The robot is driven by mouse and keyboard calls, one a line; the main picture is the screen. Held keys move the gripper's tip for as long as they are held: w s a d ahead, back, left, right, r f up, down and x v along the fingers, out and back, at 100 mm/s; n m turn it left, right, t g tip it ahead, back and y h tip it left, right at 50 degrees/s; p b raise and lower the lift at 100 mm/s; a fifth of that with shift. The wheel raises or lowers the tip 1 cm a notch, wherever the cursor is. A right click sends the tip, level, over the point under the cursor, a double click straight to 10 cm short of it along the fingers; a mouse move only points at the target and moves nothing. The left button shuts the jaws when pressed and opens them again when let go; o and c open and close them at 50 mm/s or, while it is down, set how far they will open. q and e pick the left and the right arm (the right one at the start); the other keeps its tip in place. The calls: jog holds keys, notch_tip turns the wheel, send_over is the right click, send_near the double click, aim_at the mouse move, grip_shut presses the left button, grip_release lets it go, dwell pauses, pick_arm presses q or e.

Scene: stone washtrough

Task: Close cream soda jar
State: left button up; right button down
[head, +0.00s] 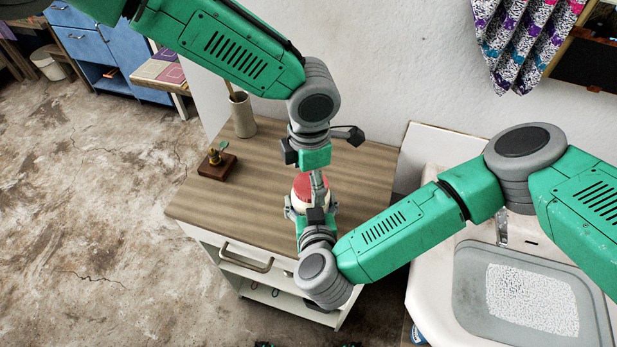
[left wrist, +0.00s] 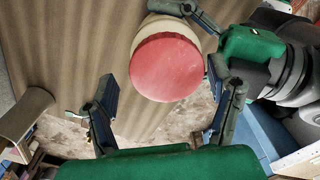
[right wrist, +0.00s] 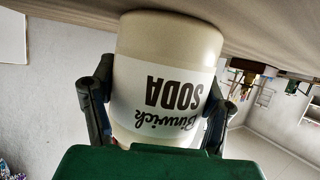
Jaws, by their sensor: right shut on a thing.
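My right gripper (head: 312,211) is shut around the jar's body, one finger on each side in the right wrist view. My left gripper (head: 318,152) is just beyond and above the jar, fingers spread wide and empty. In the left wrist view the lid lies ahead of the open fingers, not between them.
A beige vase (head: 243,115) and a small dark wooden block with a brass piece (head: 216,163) stand on the left of the cabinet top (head: 225,200). A white wall rises behind. A stone washtrough (head: 436,270) with a grey tray is at the right.

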pick_arm(q)
jog(key=shift+s+d+r, duration=0.1)
jog(key=shift+s+d, duration=0.05)
jog(key=shift+s, duration=0.05)
jog(key=shift+r, duration=2.15)
jog(key=shift+c, duration=0.3)
